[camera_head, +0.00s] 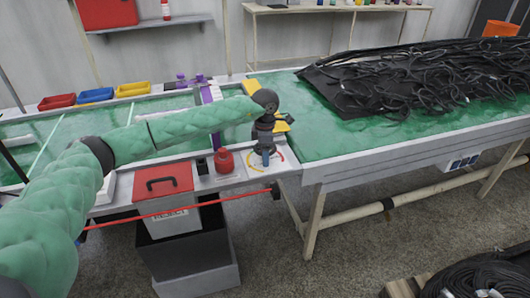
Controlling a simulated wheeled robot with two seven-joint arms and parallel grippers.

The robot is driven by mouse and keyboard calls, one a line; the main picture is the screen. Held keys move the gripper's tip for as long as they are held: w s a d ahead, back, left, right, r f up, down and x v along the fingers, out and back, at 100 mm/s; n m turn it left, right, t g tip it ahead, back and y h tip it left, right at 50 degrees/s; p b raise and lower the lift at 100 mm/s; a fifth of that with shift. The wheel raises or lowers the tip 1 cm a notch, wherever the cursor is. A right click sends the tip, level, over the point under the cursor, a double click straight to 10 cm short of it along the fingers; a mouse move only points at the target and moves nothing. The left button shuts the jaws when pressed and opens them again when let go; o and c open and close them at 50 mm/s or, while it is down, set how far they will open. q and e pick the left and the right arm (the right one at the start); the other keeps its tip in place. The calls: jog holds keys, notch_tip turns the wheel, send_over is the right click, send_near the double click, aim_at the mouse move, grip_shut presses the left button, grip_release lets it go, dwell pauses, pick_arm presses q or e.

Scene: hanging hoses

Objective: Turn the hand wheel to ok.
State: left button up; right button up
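My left arm comes in from the left in a green sleeve. Its dark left gripper (265,152) points down over a white dial plate (283,168) at the right end of the bench's front ledge. The plate carries a yellow and red arc. The hand wheel itself is mostly hidden behind or under the gripper, and I cannot make out its pointer or an "ok" mark. A small blue part (265,158) shows at the fingertips. I cannot tell whether the fingers are closed on anything. My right gripper is not in view.
A red round-topped object (224,160) stands just left of the dial. A red lid with a black handle (162,182) lies further left, above a reject bin (185,240). A red rod (180,211) runs along the front. Black hoses (420,80) cover the right table.

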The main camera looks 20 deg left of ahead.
pick_arm(q)
jog(key=shift+r, duration=0.1)
jog(key=o, duration=1)
jog(key=shift+c, duration=0.2)
